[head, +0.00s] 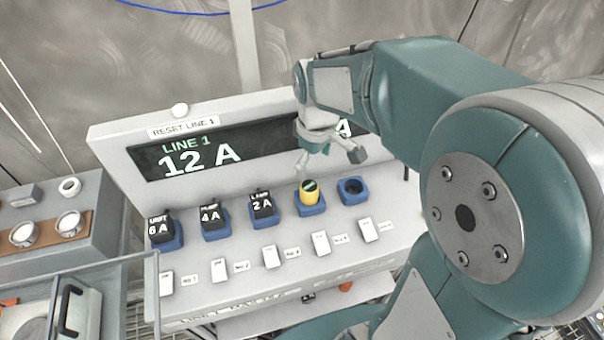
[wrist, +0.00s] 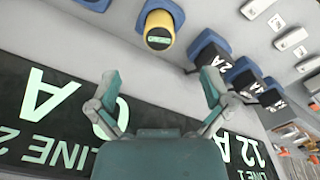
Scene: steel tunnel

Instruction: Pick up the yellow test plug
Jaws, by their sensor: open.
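The yellow test plug (head: 309,194) stands upright in a blue socket on the grey panel, with a dark green face on top. In the wrist view the yellow plug (wrist: 158,32) is at the top centre, beyond my fingertips and roughly between their lines. My gripper (head: 329,163) is open and empty, above and behind the plug, in front of the display. In the wrist view my gripper (wrist: 160,80) shows both fingers spread, apart from the plug.
Black plugs marked 6 A (head: 160,227), 4 A (head: 212,215) and 2 A (head: 262,204) stand in blue sockets to the left. An empty blue socket (head: 354,191) is at the right. White switches (head: 270,256) line the front. The display (head: 205,155) reads LINE 1, 12 A.

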